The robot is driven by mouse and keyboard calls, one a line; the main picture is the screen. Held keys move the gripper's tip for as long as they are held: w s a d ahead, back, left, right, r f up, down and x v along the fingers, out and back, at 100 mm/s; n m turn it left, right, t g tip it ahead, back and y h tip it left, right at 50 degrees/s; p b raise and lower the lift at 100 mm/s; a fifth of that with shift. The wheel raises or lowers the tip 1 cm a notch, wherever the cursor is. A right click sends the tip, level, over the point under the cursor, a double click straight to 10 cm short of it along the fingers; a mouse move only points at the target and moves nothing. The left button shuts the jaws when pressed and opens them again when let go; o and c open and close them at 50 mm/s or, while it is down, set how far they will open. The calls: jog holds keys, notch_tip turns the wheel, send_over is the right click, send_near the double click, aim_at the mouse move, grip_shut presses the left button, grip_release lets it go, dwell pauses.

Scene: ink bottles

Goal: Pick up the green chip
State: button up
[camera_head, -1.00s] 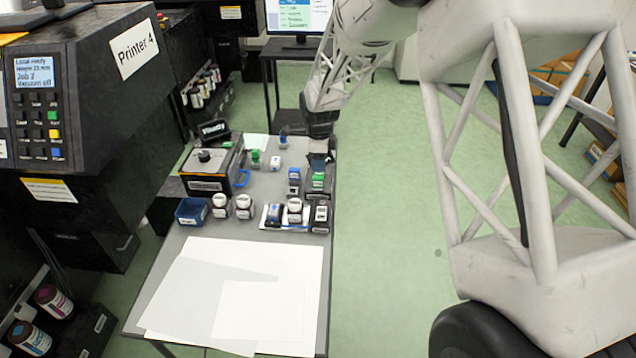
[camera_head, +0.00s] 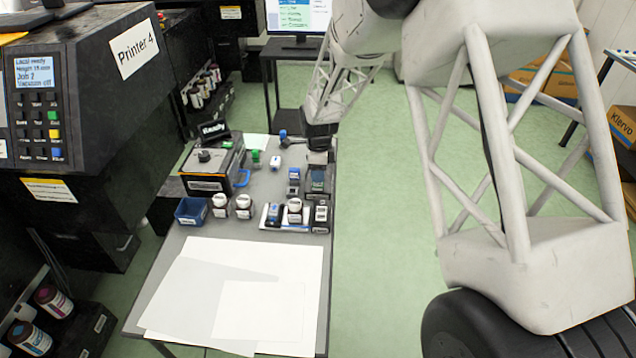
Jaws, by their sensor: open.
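My gripper (camera_head: 318,157) is at the far right of the grey table, pointing down over a dark holder (camera_head: 317,184). It is open; its fingertips are small and partly dark here. No bright green chip shows clearly in that holder. Its top looks dark and bluish under the gripper, and I cannot tell whether a chip lies there or is hidden. A small green item (camera_head: 256,157) stands beside the black box at the back, apart from my gripper.
A holder with blue pieces (camera_head: 293,180) stands just left of the gripper. White-capped bottles (camera_head: 244,206), a blue bin (camera_head: 191,211) and a white tray (camera_head: 264,216) stand in front. White sheets (camera_head: 210,300) cover the near table. A black box (camera_head: 206,178) stands at left.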

jog(key=shift+f, duration=1.85)
grip_shut()
jog(key=shift+r, duration=0.15)
jog(key=shift+r, duration=0.55)
jog(key=shift+s+r, duration=0.2)
jog(key=shift+r, duration=0.4)
jog(key=shift+s+r, duration=0.15)
jog(key=shift+r, duration=0.4)
jog(key=s+d, duration=0.2)
jog(key=s, duration=0.5)
jog(key=s+d+r, duration=0.1)
jog(key=s+d, duration=0.1)
jog(key=s, duration=0.5)
jog(key=shift+s+d+r, duration=0.15)
jog(key=shift+s+d, duration=0.15)
jog(key=shift+d, duration=0.05)
